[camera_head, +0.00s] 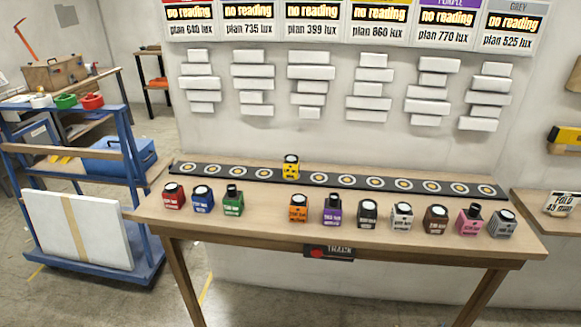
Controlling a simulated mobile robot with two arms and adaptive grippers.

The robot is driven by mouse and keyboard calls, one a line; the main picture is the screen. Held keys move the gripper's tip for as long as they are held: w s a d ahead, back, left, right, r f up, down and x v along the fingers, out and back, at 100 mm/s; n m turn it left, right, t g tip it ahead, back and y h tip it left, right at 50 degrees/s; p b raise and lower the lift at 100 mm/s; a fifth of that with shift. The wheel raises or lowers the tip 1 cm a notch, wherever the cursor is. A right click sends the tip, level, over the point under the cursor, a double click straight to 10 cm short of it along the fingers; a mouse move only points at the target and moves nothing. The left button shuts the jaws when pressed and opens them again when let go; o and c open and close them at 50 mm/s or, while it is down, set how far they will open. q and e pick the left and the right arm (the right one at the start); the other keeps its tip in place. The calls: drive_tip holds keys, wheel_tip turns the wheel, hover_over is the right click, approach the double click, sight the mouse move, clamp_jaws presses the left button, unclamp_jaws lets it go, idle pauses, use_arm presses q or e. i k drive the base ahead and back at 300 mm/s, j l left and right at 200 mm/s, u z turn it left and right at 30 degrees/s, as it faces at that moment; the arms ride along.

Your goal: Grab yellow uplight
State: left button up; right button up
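The yellow uplight (291,168) is a small box-shaped lamp with a pale round top. It stands upright on the black track strip (335,180), which has a row of round white-and-yellow marks, at the back of the wooden table. It is left of the table's middle, behind the orange uplight (298,208). Neither of my grippers is in view.
A front row on the table (265,224) holds several other uplights, including red (173,196), blue (203,199), green (233,201), purple (332,210) and pink (470,219). White relief blocks (310,72) project from the wall behind. A blue cart (75,190) stands at left.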

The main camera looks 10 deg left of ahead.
sight(290, 163)
drive_tip(key=i+j+z, duration=0.1)
drive_tip(key=j, duration=0.25)
drive_tip(key=i+j+z, duration=0.1)
drive_tip(key=j, duration=0.25)
drive_tip(key=i+j+z, duration=0.1)
drive_tip(key=j, duration=0.3)
drive_tip(key=i+j, duration=0.2)
drive_tip(key=j, duration=0.2)
drive_tip(key=l+z, duration=0.05)
